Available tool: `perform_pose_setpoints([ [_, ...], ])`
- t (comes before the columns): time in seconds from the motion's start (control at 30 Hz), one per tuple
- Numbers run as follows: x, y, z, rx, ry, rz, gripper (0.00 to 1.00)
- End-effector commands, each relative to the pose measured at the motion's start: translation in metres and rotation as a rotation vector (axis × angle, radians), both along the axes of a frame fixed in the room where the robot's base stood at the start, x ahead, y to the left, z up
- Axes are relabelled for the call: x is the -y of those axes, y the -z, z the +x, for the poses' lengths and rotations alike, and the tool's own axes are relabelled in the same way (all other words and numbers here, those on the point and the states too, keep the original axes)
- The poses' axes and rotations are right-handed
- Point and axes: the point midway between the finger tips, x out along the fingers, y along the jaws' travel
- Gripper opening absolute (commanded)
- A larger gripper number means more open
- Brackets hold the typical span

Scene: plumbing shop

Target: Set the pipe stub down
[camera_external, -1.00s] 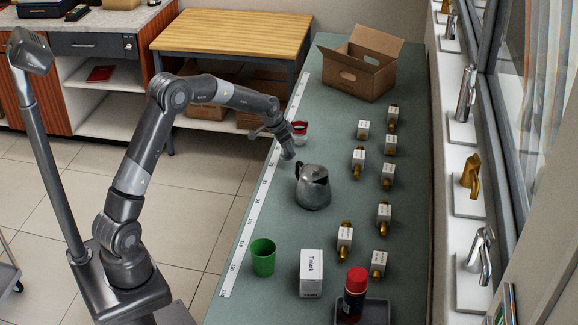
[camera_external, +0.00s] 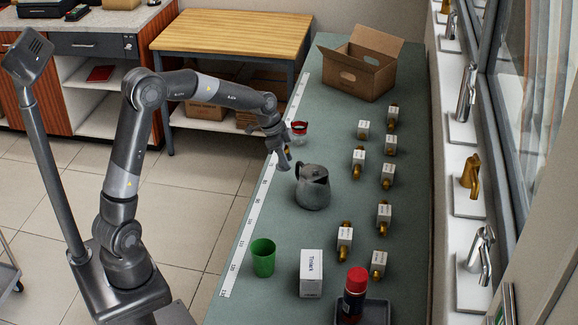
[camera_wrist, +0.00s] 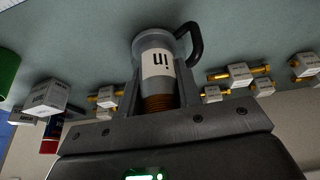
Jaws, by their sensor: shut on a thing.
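My gripper (camera_external: 283,162) is over the left part of the green bench top, just left of the grey pitcher (camera_external: 312,190). In the wrist view its fingers (camera_wrist: 159,82) are shut on the pipe stub (camera_wrist: 158,66), a short cylinder with a white label and a copper-coloured threaded end toward the palm. In the external view the stub is mostly hidden by the fingers. The pitcher's black handle (camera_wrist: 192,42) shows beyond the stub in the wrist view. I cannot tell whether the stub touches the bench.
A red-and-white item (camera_external: 299,128) stands just behind my gripper. A green cup (camera_external: 263,257), a white box (camera_external: 311,272) and a red-capped bottle (camera_external: 355,282) are at the near end. An open carton (camera_external: 352,82) is at the back.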

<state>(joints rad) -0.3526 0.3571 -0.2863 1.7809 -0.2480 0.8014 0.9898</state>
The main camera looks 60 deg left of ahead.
Motion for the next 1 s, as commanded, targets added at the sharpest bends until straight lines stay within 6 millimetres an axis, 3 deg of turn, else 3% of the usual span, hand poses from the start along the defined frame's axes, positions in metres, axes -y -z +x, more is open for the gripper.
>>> perform_pose_setpoints([
  [0.2,0.069,-0.002,-0.072,0.006,0.366,-0.006,0.00],
  [0.4,0.111,0.001,-0.131,0.019,0.646,-0.015,0.00],
  [0.5,0.124,0.003,-0.151,0.025,0.738,-0.019,0.00],
  [0.67,0.133,0.008,-0.168,0.030,0.814,-0.025,0.00],
  [1.0,0.135,0.062,-0.171,0.030,0.828,-0.026,0.00],
])
